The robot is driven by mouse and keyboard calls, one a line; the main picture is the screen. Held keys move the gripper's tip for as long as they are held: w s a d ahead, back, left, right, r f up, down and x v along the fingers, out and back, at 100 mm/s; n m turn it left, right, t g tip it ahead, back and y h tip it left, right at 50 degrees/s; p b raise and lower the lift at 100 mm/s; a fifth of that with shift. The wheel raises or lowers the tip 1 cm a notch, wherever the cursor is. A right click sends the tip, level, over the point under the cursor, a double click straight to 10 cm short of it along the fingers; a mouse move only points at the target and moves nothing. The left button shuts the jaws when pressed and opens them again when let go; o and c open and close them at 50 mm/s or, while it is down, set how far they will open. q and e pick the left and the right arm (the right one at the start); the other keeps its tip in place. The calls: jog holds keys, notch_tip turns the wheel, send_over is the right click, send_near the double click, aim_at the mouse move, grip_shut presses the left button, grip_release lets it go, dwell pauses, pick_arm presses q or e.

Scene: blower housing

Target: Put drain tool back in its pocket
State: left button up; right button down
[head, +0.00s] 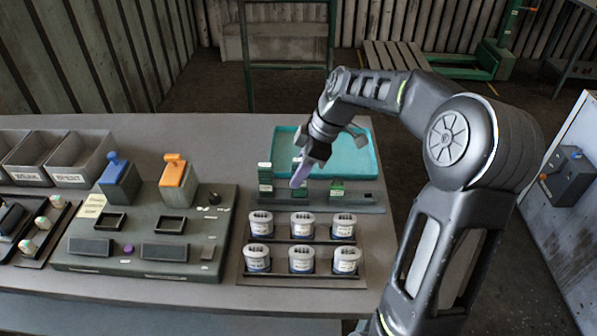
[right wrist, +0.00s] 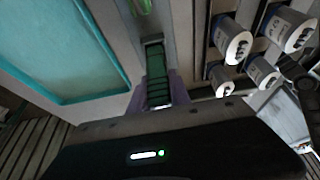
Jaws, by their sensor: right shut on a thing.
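A green ribbed piece (right wrist: 158,75), which I take to be the drain tool, lies between the lavender fingers of my right gripper (right wrist: 157,97) in the right wrist view. In the head view my right gripper (head: 301,174) points down over the tool rack (head: 365,203), its fingers covering most of what it grips. Other green pieces stand in the rack, one to the left (head: 265,176) and one to the right (head: 337,188) of the gripper. Whether the held piece sits in a pocket or just above one is hidden. My left gripper is out of view.
A teal tray (head: 361,158) lies behind the rack. Several white-lidded jars (head: 302,225) stand in front of it. A fixture board with a blue handle (head: 117,172) and an orange handle (head: 173,171) is to the left, with grey bins (head: 78,158) beyond.

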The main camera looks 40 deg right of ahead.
jog(key=shift+f+b, duration=0.75)
jog(key=shift+f, duration=0.15)
jog(key=c, duration=1.1)
grip_release()
jog(key=shift+r, duration=0.15)
jog(key=v, duration=0.7)
jog(key=shift+d+r+b, duration=0.15)
jog(key=shift+r+b, duration=0.1)
jog(key=shift+b, duration=0.1)
jog(key=shift+s, duration=0.1)
